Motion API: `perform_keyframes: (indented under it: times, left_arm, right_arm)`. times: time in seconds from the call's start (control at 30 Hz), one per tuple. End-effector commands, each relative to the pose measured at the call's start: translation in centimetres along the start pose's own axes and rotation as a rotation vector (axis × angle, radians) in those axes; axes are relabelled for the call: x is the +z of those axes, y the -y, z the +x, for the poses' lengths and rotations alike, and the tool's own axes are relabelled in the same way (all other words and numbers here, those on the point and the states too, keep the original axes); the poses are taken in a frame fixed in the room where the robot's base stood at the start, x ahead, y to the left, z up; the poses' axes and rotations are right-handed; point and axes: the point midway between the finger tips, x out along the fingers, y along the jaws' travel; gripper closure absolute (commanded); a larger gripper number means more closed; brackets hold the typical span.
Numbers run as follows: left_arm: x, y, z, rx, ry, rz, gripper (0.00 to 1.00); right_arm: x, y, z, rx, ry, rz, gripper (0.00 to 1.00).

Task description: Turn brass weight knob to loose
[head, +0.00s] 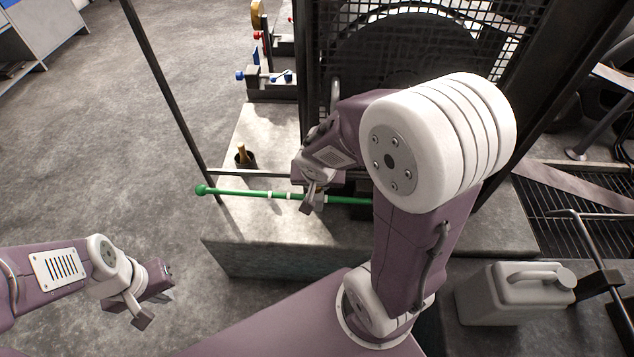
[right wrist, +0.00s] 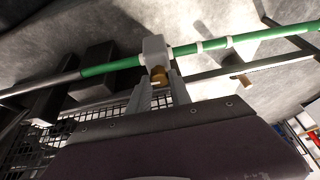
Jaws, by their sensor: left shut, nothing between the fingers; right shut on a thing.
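A green rod (head: 240,192) with a ball end and white bands runs level above the stone plinth; it also crosses the right wrist view (right wrist: 110,67). A pale block-shaped weight (right wrist: 154,50) sits around the rod. The brass weight knob (right wrist: 159,76) sticks out of the weight, between my right fingertips. My right gripper (head: 312,193) is shut on the knob, as the right wrist view shows (right wrist: 163,84). In the head view my arm hides the knob. My left gripper (head: 152,304) is shut and empty, low at the left, away from the rod.
The stone plinth (head: 262,258) carries a dark cup (head: 246,162) with a brass-coloured stick. A black mesh guard (head: 345,40) stands behind the rod. A thin dark post (head: 160,80) rises at the left. A grey jug (head: 500,295) stands at the right. The floor at left is clear.

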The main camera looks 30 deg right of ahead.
Motion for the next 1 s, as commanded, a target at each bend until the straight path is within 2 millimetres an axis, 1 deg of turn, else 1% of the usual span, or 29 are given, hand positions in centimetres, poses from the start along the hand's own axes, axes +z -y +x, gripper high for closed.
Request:
perform_keyframes:
  times: [0.1,0.13,0.2,0.47,0.53,0.57,0.7,0.8,0.9,1.0]
  left_arm:
    - [0.0,0.0,0.0,0.0,0.0,0.0,1.0]
    - [0.0,0.0,0.0,0.0,0.0,0.0,1.0]
    - [0.0,0.0,0.0,0.0,0.0,0.0,1.0]
    - [0.0,0.0,0.0,0.0,0.0,0.0,1.0]
    - [0.0,0.0,-0.4,0.0,0.0,0.0,1.0]
    - [-0.1,0.0,-0.7,0.0,0.0,0.0,1.0]
    - [-0.3,-0.1,-3.0,0.0,0.0,0.0,1.0]
    - [-0.5,-0.1,-4.4,0.0,0.0,0.0,1.0]
    - [-0.6,-0.1,-5.3,0.0,0.0,0.0,1.0]
    - [-0.6,-0.1,-5.7,0.0,0.0,0.0,1.0]
  right_arm:
    - [0.1,0.0,0.0,0.002,0.002,-0.002,1.0]
    - [0.1,0.0,0.0,0.002,0.002,-0.002,0.7]
    - [0.1,0.0,0.0,0.002,0.002,-0.001,0.53]
    - [0.0,0.0,0.0,0.001,0.001,0.0,0.53]
    - [-0.1,0.0,-0.5,0.001,0.0,0.0,0.53]
    - [-0.1,0.0,-0.9,0.001,0.0,0.0,0.53]
    - [-0.4,0.1,-4.3,-0.001,-0.002,-0.001,0.53]
    - [-0.3,0.1,-6.5,-0.001,-0.001,0.0,0.53]
    - [-0.2,0.1,-8.1,-0.001,-0.001,-0.002,0.53]
    - [-0.1,0.0,-8.9,0.0,0.0,-0.002,0.53]
